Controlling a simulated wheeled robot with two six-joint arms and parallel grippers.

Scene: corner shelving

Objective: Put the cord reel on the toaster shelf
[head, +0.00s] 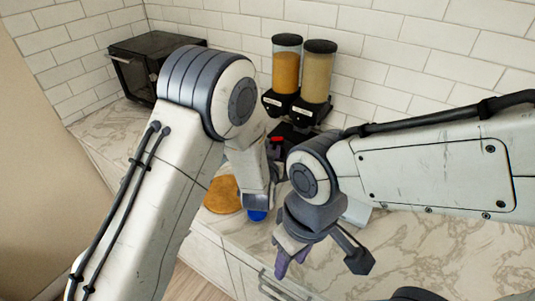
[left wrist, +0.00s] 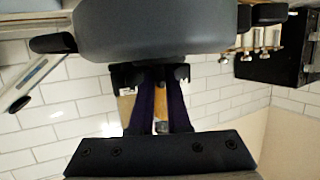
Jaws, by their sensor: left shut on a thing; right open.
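My left gripper (head: 275,152) is shut, mostly hidden behind my arms in the head view. A dark thing with a red part (head: 278,140), apparently the cord reel, shows at its tips, in front of the dispensers. In the left wrist view, the purple fingers of this gripper (left wrist: 161,108) frame a narrow gap, with a black shape (left wrist: 150,74) at their tips; the reel's outline is unclear there. My right gripper (head: 320,262) is open and empty above the counter's front edge. I cannot make out a toaster shelf.
A black oven-like box (head: 150,60) stands at the back left. Two dispensers, orange (head: 286,68) and tan (head: 317,75), stand against the tiled wall. A round wooden board (head: 222,195) and a blue thing (head: 257,215) are near the counter's front. The marble counter (head: 430,245) is clear at right.

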